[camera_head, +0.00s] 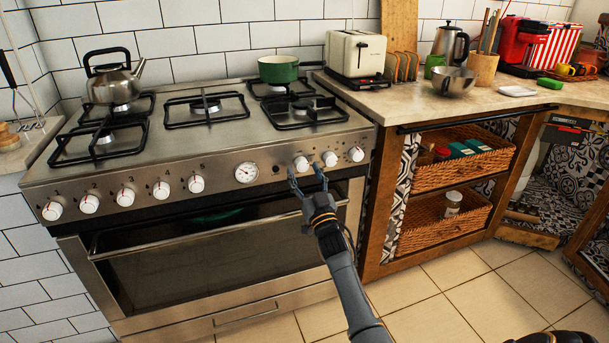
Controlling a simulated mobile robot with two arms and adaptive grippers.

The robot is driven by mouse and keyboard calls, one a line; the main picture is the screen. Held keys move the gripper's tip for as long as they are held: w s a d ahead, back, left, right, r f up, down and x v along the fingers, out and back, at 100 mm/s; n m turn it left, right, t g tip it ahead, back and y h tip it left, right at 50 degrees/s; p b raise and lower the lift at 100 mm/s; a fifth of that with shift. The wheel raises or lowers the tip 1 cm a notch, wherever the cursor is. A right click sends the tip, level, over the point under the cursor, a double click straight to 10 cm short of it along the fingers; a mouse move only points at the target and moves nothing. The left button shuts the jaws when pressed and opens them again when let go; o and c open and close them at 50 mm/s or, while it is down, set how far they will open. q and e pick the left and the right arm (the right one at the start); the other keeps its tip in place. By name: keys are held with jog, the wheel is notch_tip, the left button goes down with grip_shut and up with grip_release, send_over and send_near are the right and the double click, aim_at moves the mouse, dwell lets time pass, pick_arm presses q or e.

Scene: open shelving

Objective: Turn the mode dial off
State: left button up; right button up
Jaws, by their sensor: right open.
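The stove (215,180) has a steel front panel with a row of white knobs. Three white dials (330,158) sit at the right end of the panel, right of a round gauge (246,172). I cannot tell from their marks which one is the mode dial. My right gripper (306,171) is open in front of the panel, its fingertips pointing up near the leftmost of these dials (301,164). One finger is left of that dial, the other between it and the middle dial. Contact is unclear. My left gripper is out of view.
The oven door handle (210,230) runs below the panel. A kettle (112,80) and a green pot (278,69) stand on the stove. A toaster (356,55) is on the counter at right, above shelves with wicker baskets (430,225). The tiled floor in front is clear.

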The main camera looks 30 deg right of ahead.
jog(key=shift+w+r, duration=0.1)
jog(key=shift+w, duration=0.1)
jog(key=shift+c, duration=0.3)
jog(key=c, duration=1.1)
